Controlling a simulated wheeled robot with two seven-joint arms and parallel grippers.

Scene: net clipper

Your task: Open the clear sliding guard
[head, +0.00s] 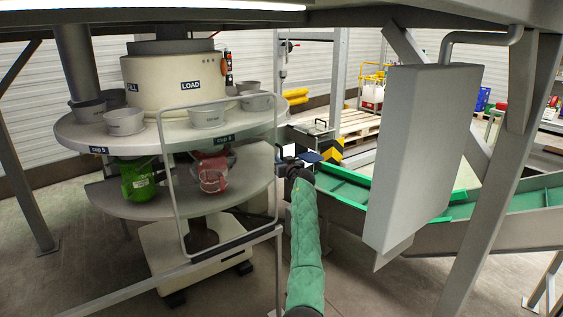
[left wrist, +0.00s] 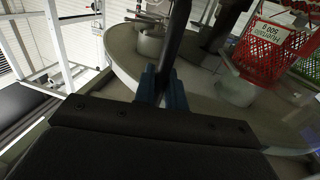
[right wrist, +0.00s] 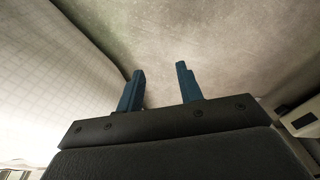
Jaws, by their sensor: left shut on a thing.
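The clear sliding guard is a see-through panel in a thin grey frame (head: 169,190), standing upright in front of the round two-level machine in the head view. My left gripper (head: 287,161) is at the frame's right edge, with the green-sleeved arm below it. In the left wrist view its blue fingers (left wrist: 163,88) are closed around a dark bar (left wrist: 176,42), which looks like the guard's handle. My right gripper (right wrist: 160,84) is open and empty in the right wrist view, over bare floor; it is not in the head view.
Behind the guard are grey cups on the upper disc (head: 150,138), and a green basket (head: 137,180) and a red basket (head: 212,174) on the lower shelf. A hanging grey box (head: 420,150) and green-edged conveyor (head: 345,190) are at right. A low rail (head: 150,284) crosses in front.

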